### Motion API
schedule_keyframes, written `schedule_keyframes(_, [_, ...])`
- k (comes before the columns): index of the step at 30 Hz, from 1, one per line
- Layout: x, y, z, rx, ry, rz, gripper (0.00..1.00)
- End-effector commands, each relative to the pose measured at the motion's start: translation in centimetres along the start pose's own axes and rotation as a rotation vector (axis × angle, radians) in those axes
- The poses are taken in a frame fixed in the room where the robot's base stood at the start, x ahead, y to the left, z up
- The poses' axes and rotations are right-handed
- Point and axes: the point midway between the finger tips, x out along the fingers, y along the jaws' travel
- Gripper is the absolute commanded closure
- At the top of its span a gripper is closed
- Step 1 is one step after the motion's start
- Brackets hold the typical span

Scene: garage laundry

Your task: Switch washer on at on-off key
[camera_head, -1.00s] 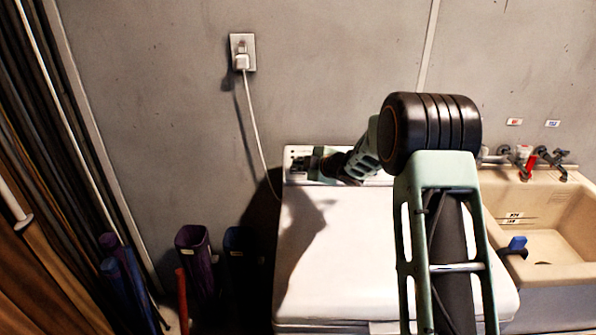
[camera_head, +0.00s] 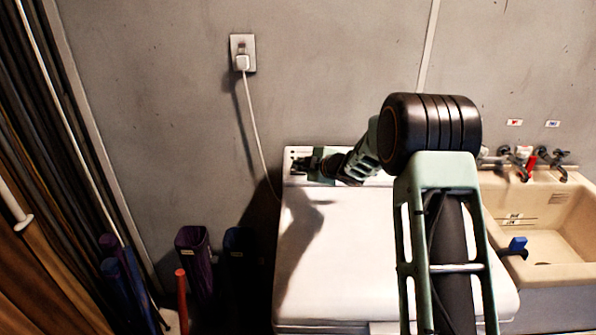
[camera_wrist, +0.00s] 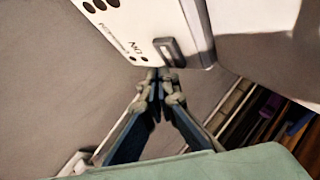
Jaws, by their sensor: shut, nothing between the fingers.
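The white washer (camera_head: 345,255) stands against the wall with its lid down. Its control panel is at the back left; in the wrist view the panel (camera_wrist: 135,22) fills the top middle. The on-off key (camera_wrist: 168,50) is a grey rectangular key in a dark frame beside the printed word ON, near the panel's end. My gripper (camera_wrist: 155,76) is shut and empty. Its fingertips are just below the key in that picture; I cannot tell whether they touch the panel. In the head view my gripper (camera_head: 308,164) is at the panel's left part, which it partly hides.
A plug and cord hang from a wall outlet (camera_head: 242,53) behind the washer. A beige sink (camera_head: 555,225) with taps stands at the right. Several dark upright containers (camera_head: 193,262) stand on the floor at the left. The washer lid is bare.

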Motion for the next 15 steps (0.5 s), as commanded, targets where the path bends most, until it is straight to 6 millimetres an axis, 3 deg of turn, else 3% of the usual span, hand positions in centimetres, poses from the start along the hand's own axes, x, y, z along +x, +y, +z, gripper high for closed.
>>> schedule_keyframes(15, [0.6, -0.45, 0.44, 0.0, 0.0, 0.0, 1.0])
